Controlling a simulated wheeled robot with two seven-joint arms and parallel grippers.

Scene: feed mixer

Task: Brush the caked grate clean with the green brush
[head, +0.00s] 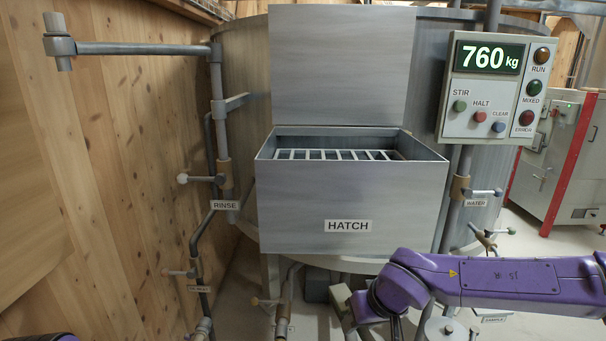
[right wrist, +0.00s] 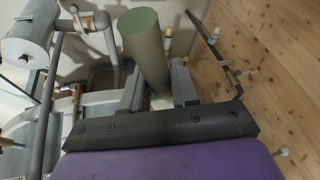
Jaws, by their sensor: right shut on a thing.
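The grate (head: 335,154) lies inside the open hatch box (head: 300,205) in the head view. Its pale bars show, but the front wall hides its lower part, and I cannot make out any caking. The lid (head: 343,65) stands upright behind it. In the right wrist view, my right gripper (right wrist: 158,98) is shut on a green cylinder, seemingly the handle of the green brush (right wrist: 145,45); no bristles show. My left gripper is not in view.
A control panel (head: 488,88) reading 760 kg is at the right of the lid. A rinse pipe (head: 218,120) with valve handles runs up the left side. A water valve (head: 480,191) is right of the hatch. The space above the grate is clear.

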